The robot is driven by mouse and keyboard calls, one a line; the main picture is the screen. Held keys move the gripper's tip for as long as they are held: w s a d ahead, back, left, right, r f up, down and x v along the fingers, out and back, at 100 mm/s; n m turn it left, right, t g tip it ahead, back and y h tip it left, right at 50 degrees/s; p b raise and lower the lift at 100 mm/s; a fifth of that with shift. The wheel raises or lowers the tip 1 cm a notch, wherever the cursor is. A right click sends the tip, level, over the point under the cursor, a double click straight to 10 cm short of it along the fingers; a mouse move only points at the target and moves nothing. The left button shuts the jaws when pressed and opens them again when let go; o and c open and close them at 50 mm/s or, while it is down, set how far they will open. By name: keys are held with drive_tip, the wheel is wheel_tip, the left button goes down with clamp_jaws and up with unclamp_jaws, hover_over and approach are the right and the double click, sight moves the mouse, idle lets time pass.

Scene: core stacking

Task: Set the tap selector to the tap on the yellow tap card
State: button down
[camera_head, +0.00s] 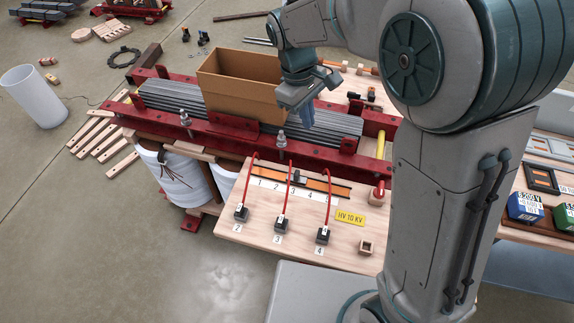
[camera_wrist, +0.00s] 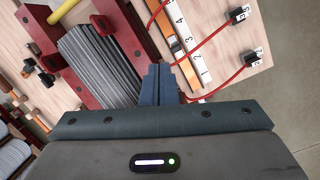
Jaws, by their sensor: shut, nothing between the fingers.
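The tap selector strip (camera_head: 318,184) is an orange and black bar on the wooden board, with a row of white number labels beside it. A small dark piece (camera_head: 296,177) sits on the strip near its middle, between labels 2 and 4. In the wrist view the orange strip (camera_wrist: 189,71) runs beside labels 1 to 4. A yellow card (camera_head: 350,218) reads "HV 10 KV"; I can read no tap number on it. My gripper (camera_head: 305,115) is shut and empty above the red frame, behind the strip. Its closed fingertips (camera_wrist: 158,72) point towards the strip's label 1 end.
Red leads (camera_head: 288,190) arch over the strip to black blocks (camera_head: 281,220) numbered 2, 3 and 4. A cardboard box (camera_head: 238,85) stands on the grey laminated core (camera_head: 175,97), left of my gripper. A small wooden socket (camera_head: 367,246) is on the board's front right.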

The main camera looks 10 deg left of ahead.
drive_tip(key=a+f+n+h+b, duration=0.25)
drive_tip(key=a+f+n, duration=0.25)
drive_tip(key=a+f, duration=0.6)
approach(292, 177)
drive_tip(key=shift+y, duration=0.25)
drive_tip(key=f, duration=0.1)
drive_tip(key=a+f, duration=0.1)
drive_tip(key=f, duration=0.1)
drive_tip(key=f+b, duration=0.1)
drive_tip(key=shift+a+f, duration=0.25)
drive_tip(key=shift+a, duration=0.15)
drive_tip(key=d, duration=0.3)
drive_tip(key=shift+d+f, duration=0.1)
drive_tip(key=shift+f, duration=0.15)
drive_tip(key=shift+s+d, duration=0.1)
drive_tip(key=shift+d, duration=0.4)
